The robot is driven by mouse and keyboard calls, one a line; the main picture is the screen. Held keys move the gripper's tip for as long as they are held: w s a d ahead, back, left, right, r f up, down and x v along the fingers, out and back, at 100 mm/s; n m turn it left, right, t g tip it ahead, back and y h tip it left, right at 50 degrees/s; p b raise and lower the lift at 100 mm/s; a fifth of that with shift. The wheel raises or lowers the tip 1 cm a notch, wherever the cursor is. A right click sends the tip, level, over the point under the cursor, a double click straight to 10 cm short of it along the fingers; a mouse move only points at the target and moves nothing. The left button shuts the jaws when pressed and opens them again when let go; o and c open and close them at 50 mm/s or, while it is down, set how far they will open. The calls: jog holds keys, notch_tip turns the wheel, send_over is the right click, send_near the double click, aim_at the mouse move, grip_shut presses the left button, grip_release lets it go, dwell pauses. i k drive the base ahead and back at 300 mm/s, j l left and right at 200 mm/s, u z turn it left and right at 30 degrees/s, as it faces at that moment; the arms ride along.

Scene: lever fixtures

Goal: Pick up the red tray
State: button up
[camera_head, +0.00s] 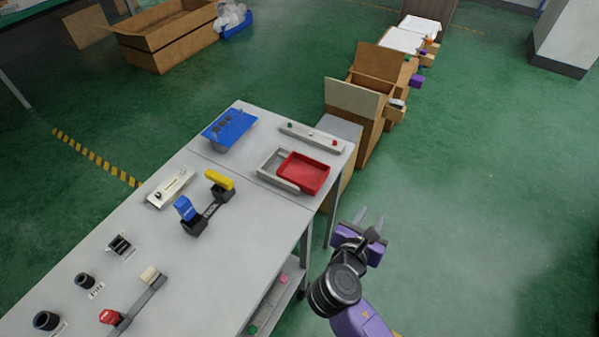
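The red tray (303,173) is a shallow open box near the right end of the grey table (250,210). It sits in or against a light grey frame (272,171) that shows along its left and lower sides. I cannot tell whether the tray rests inside the frame or partly over it. My gripper (370,219) is to the right of the table, below and right of the tray and apart from it. Its two fingers are spread with nothing between them.
A grey bar with small buttons (311,136) lies behind the tray. Several open cardboard boxes (368,95) stand beyond the table. Green floor to the right is clear.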

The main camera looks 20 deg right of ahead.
aim_at(308, 173)
jog(key=i+j, duration=0.75)
jog(key=j, duration=0.15)
